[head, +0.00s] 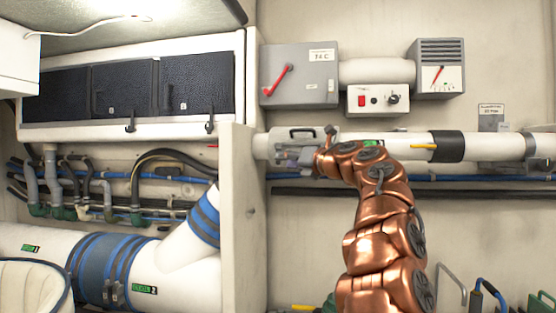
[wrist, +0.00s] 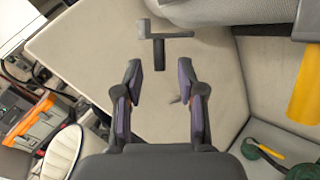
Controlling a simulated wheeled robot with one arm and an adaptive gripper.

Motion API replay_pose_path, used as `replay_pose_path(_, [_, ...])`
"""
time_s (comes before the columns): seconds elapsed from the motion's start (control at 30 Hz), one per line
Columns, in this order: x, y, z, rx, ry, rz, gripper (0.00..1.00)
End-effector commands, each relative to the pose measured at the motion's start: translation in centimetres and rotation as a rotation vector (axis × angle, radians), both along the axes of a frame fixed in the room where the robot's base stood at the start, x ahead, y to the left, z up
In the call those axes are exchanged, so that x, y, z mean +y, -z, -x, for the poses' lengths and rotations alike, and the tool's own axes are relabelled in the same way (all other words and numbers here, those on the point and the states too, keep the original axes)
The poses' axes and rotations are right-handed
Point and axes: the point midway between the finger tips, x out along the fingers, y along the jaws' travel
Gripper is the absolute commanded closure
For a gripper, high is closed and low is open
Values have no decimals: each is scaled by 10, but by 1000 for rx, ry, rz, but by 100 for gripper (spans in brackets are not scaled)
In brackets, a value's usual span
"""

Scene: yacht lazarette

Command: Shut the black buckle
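My gripper (wrist: 161,78) is open in the wrist view, its two dark fingers apart with nothing between them. Just beyond the fingertips is a dark grey and black T-shaped fitting (wrist: 160,48) in front of a beige panel; I cannot tell whether it is the black buckle. In the head view, my copper arm reaches to the pale pipe, and my gripper (head: 292,155) is small and partly hidden there. Two small black latches hang below the black cabinet doors, a left one (head: 130,122) and a right one (head: 210,124). No plainly recognisable buckle shows.
A grey switch box (head: 299,76) with a red lever and a gauge box (head: 440,68) are above the pipe (head: 400,146). A beige partition (head: 240,225) stands left of my arm. An orange toolbox (wrist: 30,122) and green hose (wrist: 262,150) flank the wrist view.

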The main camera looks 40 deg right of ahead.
Motion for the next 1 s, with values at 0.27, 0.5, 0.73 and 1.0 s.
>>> replay_pose_path(0.27, [-3, -2, -31, -1, -2, -1, 61])
replay_pose_path(0.5, [-3, 0, -43, 0, -1, -1, 61])
replay_pose_path(0.73, [-3, 0, -43, -1, -1, -1, 61])
replay_pose_path(1.0, [-3, 0, -43, -1, -1, -1, 83])
